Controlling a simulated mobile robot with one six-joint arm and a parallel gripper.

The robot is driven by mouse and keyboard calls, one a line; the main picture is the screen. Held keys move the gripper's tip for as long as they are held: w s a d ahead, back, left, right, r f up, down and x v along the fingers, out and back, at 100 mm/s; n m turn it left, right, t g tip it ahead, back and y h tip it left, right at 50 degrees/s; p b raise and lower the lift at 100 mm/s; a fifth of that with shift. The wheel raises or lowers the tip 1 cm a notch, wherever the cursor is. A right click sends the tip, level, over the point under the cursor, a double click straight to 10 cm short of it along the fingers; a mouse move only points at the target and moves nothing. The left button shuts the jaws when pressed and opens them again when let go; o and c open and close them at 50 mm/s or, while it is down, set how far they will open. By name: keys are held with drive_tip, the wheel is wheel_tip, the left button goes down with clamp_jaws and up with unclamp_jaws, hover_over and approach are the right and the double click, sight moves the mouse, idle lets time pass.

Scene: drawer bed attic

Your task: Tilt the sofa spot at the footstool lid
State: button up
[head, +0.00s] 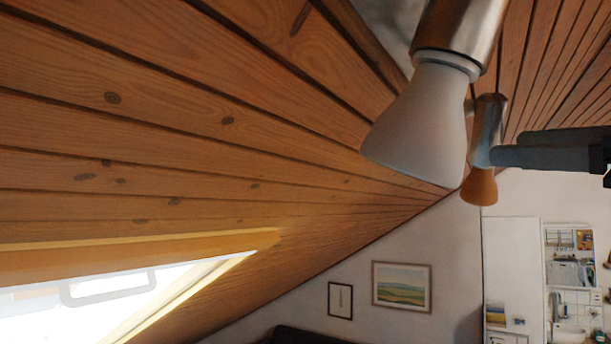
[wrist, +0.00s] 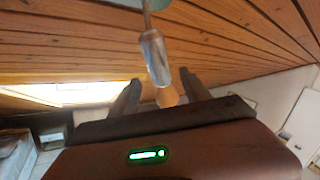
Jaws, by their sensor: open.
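Two ceiling spots show in the head view. The near spot (head: 420,125) has a metal body and a large pale bulb pointing down. The farther spot (head: 488,120) has a metal body and an orange bulb (head: 480,187), also pointing down. I cannot tell from labels which is the sofa spot. My gripper (head: 505,148) reaches in from the right, its fingers at the farther spot's lower body. In the wrist view my gripper (wrist: 160,80) is open, with a spot (wrist: 153,58) and its orange bulb between the fingers; contact is unclear. The footstool lid is not identifiable.
The sloped plank ceiling (head: 200,130) is close above and to the left. A bright roof window (head: 100,300) is at lower left. Framed pictures (head: 401,286) hang on the far wall, and a white cabinet (head: 512,270) with shelves stands at right.

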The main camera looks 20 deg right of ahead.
drive_tip(key=b+v, duration=0.1)
drive_tip(key=v, duration=0.8)
drive_tip(key=shift+b, duration=0.35)
